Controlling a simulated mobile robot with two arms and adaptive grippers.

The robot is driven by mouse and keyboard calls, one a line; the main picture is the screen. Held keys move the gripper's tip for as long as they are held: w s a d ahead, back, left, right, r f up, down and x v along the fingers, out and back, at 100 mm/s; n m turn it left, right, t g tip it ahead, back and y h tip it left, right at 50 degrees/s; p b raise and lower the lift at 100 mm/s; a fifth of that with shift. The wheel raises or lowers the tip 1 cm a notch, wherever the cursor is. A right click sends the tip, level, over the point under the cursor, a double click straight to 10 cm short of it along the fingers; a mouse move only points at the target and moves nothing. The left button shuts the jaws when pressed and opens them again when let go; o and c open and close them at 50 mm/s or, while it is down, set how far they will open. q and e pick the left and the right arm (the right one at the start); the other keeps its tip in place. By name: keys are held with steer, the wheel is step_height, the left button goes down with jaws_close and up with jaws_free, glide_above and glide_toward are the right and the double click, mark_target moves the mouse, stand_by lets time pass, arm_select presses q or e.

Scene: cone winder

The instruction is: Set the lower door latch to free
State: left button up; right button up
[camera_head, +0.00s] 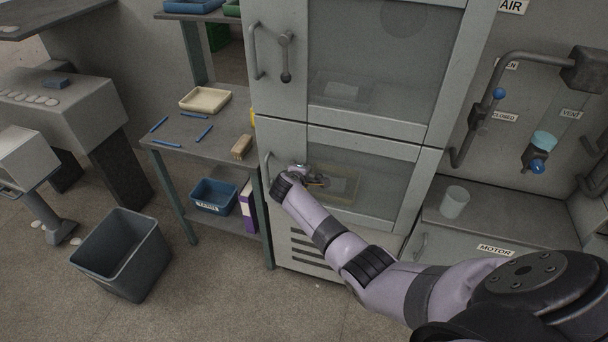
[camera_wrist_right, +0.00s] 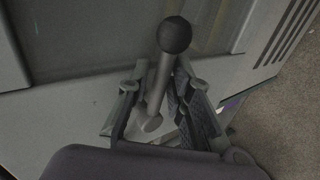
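The lower door (camera_head: 392,188) is a grey framed door with a window, and it looks closed. Its latch lever (camera_wrist_right: 162,80) is a metal rod with a black ball knob (camera_wrist_right: 174,35) in the right wrist view. The rod runs from a pivot low in that picture up to the knob. My right gripper (camera_wrist_right: 158,88) has its fingers apart, one on each side of the rod, with the knob beyond the fingertips. In the head view my right gripper (camera_head: 302,176) is at the door's left side and mostly hides the latch. My left gripper is not in view.
The upper door has a similar latch (camera_head: 287,60), its knob pointing down. A bar handle (camera_head: 267,166) stands left of my right gripper. A shelf table (camera_head: 215,148) with a tray (camera_head: 205,100) is to the left, and a grey bin (camera_head: 122,254) stands on the floor.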

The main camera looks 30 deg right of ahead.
steer(key=v, duration=1.2)
stand_by(0.3)
steer(key=s+a+f+g+y+b, duration=0.1)
steer(key=s+a+f+y, duration=0.1)
steer(key=s+f, duration=0.65)
steer(key=s+a+f+g+y, duration=0.1)
steer(key=s+a+f, duration=0.15)
steer(key=f, duration=1.05)
steer(key=s+a+f+g+y+b, duration=0.1)
steer(key=s+a+f+y, duration=0.1)
steer(key=s+f, duration=0.65)
steer(key=s+a+f+m+g+y, duration=0.1)
steer(key=s+f, duration=0.5)
steer(key=s, duration=0.5)
steer(key=s+a+f+m+g+y+b, duration=0.1)
steer(key=s+f+m, duration=0.1)
steer(key=s+f, duration=0.5)
steer(key=s+a+f+m+g+y, duration=0.1)
steer(key=s+f, duration=0.5)
steer(key=s, duration=0.9)
steer(key=shift+s+f+m+g, duration=0.3)
steer(key=shift+s+m, duration=0.1)
steer(key=shift+m, duration=0.2)
steer(key=shift+d, duration=0.1)
